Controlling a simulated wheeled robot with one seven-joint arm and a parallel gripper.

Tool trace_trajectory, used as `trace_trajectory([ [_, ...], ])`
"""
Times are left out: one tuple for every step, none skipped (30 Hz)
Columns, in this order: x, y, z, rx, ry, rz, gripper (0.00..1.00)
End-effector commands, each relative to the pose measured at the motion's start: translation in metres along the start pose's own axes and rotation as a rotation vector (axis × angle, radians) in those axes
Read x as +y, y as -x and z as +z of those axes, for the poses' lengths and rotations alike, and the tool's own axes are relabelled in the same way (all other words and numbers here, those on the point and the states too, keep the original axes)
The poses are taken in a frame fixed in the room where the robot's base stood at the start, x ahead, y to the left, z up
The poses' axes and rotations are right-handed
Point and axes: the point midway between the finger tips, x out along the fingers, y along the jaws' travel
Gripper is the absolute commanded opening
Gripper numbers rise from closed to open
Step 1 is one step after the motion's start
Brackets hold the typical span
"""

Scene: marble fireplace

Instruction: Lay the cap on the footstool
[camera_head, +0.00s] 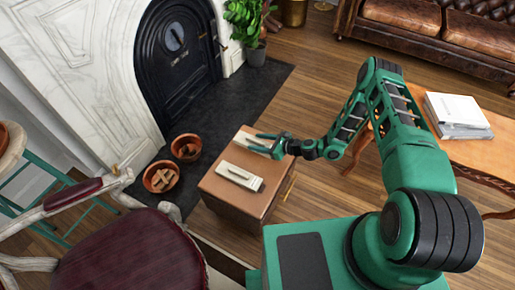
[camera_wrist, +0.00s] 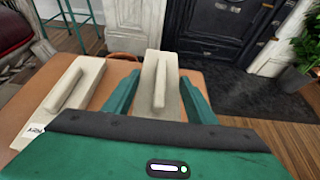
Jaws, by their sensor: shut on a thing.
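My gripper (camera_head: 263,141) is over the far end of a low brown leather-covered box (camera_head: 226,210), which may be the footstool. In the wrist view its green fingers (camera_wrist: 160,100) stand on both sides of a beige float-like block with a raised handle (camera_wrist: 158,65), and they are shut on it. I cannot tell whether this block (camera_head: 245,138) touches the box top or is held just above it. A second, similar beige block (camera_head: 240,177) lies on the box to the near side. I can make out nothing that looks like a cap.
Two terracotta bowls (camera_head: 161,176) (camera_head: 186,147) stand on the dark hearth beside the box. A burgundy chair (camera_head: 125,255) is at the near left. A wooden table (camera_head: 478,150) with stacked books (camera_head: 456,112) is at right. Wood floor (camera_head: 305,85) lies open behind my arm.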

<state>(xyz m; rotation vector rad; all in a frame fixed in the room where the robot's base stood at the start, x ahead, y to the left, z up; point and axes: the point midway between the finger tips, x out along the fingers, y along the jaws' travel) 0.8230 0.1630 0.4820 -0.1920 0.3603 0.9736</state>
Motion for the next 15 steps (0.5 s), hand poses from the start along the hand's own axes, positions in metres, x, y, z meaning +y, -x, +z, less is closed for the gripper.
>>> trace_trajectory([
  [-0.001,-0.001,-0.002,0.000,0.000,0.001,0.29],
  [-0.001,-0.002,-0.004,0.000,0.000,0.001,0.29],
  [-0.001,-0.004,-0.009,0.001,0.000,0.001,0.29],
  [-0.001,-0.006,-0.013,0.001,0.000,0.001,0.29],
  [0.000,-0.007,-0.018,0.001,-0.001,0.002,0.29],
  [-0.001,-0.009,-0.023,0.001,0.000,0.001,0.29],
  [-0.001,-0.011,-0.026,0.001,0.000,0.001,0.29],
  [-0.001,-0.012,-0.030,0.001,0.000,0.001,0.29],
  [-0.001,-0.014,-0.033,0.000,0.000,0.000,0.29],
  [-0.001,-0.015,-0.035,0.000,0.000,0.000,0.29],
  [-0.001,-0.015,-0.036,0.000,0.000,0.000,0.29],
  [-0.001,-0.015,-0.037,0.000,0.000,0.000,0.29],
  [-0.001,-0.016,-0.038,0.000,0.000,0.000,0.29],
  [-0.001,-0.016,-0.038,0.000,0.000,-0.001,0.29],
  [-0.002,-0.015,-0.038,0.000,-0.001,-0.001,0.29],
])
